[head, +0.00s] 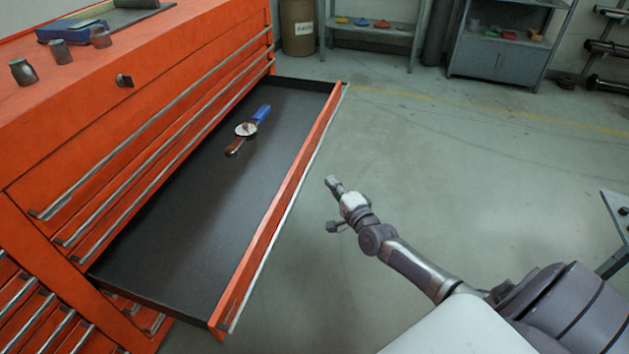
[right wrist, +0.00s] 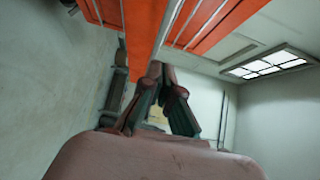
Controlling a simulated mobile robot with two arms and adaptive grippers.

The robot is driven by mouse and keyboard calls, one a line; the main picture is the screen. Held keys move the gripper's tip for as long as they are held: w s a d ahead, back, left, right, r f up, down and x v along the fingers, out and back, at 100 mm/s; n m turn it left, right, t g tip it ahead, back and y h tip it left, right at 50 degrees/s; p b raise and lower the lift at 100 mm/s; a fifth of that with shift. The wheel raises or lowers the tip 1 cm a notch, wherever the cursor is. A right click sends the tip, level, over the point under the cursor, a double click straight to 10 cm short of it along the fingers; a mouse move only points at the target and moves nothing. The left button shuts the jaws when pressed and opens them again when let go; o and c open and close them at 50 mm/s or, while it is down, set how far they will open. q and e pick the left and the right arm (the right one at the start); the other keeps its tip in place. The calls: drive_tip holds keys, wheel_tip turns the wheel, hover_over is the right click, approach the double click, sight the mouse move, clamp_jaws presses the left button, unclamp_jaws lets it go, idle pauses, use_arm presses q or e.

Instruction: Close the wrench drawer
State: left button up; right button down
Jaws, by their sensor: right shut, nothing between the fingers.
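The wrench drawer (head: 190,235) is pulled far out of the orange tool chest (head: 60,130). Its dark tray holds a tool with a blue end, a round pale middle and a reddish end (head: 247,130). The orange drawer front (head: 275,220) has a pale strip along its outer edge. My right gripper (head: 332,183) is outside the drawer, to the right of the front, and looks apart from it. It is shut and empty. In the right wrist view its fingers (right wrist: 157,72) meet near the orange drawer front (right wrist: 147,30). My left gripper is not in view.
Small metal pieces (head: 60,52) and a blue tray (head: 72,30) sit on top of the chest. A brown drum (head: 297,25) and grey shelving (head: 505,45) stand at the back. The floor (head: 450,150) to the right is open. A table corner (head: 617,208) shows at the right edge.

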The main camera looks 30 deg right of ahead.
sight(310, 166)
drive_tip(key=w, duration=0.1)
drive_tip(key=w+a, duration=0.1)
drive_tip(key=w, duration=0.1)
drive_tip(key=shift+w+a, duration=0.3)
drive_tip(key=shift+w, duration=0.1)
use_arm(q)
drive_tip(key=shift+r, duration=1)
use_arm(e)
drive_tip(key=shift+w+a, duration=0.45)
drive_tip(key=shift+w, duration=0.1)
